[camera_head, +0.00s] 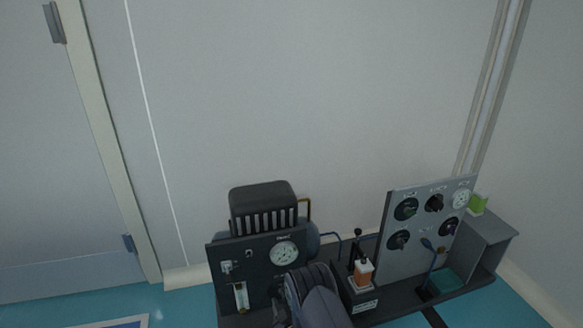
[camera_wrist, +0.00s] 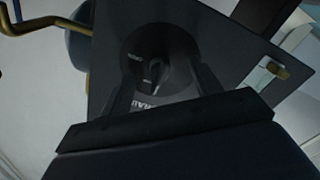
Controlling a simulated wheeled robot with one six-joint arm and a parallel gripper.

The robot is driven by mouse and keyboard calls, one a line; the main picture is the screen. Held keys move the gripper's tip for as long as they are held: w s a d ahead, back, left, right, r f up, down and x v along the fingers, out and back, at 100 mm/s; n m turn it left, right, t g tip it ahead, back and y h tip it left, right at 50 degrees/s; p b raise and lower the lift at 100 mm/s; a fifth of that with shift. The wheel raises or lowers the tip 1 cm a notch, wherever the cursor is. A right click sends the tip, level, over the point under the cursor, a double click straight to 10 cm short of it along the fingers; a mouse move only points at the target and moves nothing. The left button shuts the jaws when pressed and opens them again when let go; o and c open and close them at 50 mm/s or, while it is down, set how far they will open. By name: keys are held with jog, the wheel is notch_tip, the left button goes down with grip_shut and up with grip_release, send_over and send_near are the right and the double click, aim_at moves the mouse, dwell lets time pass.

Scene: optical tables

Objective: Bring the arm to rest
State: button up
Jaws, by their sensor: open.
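My gripper (camera_wrist: 163,78) is open in the wrist view, its two dark fingers spread in front of a dark panel (camera_wrist: 215,42). A round black knob (camera_wrist: 155,60) with a pointer shows between and beyond the fingertips. I cannot tell whether the fingers touch it. Part of a white label shows below the knob, between the fingers. In the head view my dark arm reaches in from the bottom at the black gauge panel (camera_head: 262,258) and hides the knob and the gripper.
The black panel carries a round gauge (camera_head: 284,253). A ribbed dark unit (camera_head: 264,207) stands behind it. A brass pipe (camera_wrist: 30,27) runs at upper left. The wall above is bare.

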jog(key=m+p, duration=0.2)
jog(key=m, duration=0.3)
jog(key=shift+r+m, duration=0.1)
jog(key=shift+m, duration=0.2)
jog(key=shift+m+p, duration=0.55)
jog(key=shift+m, duration=0.45)
jog(key=shift+d, duration=0.1)
